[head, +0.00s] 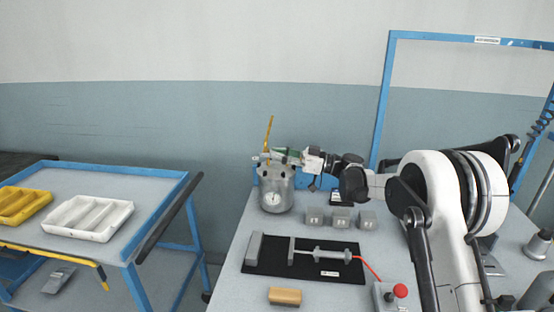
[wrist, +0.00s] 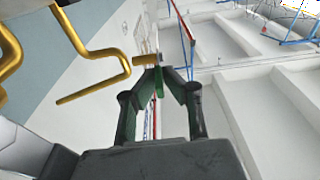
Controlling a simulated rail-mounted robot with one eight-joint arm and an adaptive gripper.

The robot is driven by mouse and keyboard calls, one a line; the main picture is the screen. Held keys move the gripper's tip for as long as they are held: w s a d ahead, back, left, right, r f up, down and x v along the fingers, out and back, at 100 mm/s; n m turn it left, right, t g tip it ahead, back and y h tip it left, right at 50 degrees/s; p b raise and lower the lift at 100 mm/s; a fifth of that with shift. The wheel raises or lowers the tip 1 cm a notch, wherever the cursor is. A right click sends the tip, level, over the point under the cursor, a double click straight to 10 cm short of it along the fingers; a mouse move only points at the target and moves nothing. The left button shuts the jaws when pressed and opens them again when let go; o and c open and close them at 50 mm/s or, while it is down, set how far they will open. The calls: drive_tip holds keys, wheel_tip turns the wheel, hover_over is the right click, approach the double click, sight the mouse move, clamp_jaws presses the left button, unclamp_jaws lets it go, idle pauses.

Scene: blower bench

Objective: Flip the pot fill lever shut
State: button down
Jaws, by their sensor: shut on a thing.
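In the head view my gripper (head: 287,153) is over the pot's top, sideways from the right. The exact grip is partly hidden by the fingers.
A black mat (head: 330,273) with a grey tool lies in front of the pot. Grey blocks (head: 340,218) stand to its right. A wooden block (head: 285,296) and a red-button box (head: 390,295) are nearer. A blue cart with a white tray (head: 88,218) stands left.

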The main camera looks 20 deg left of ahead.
drive_tip(key=shift+f+y+b, duration=0.15)
drive_tip(key=shift+y+b, duration=0.25)
drive_tip(key=c, duration=1.9)
unclamp_jaws()
drive_tip(key=v, duration=1.2)
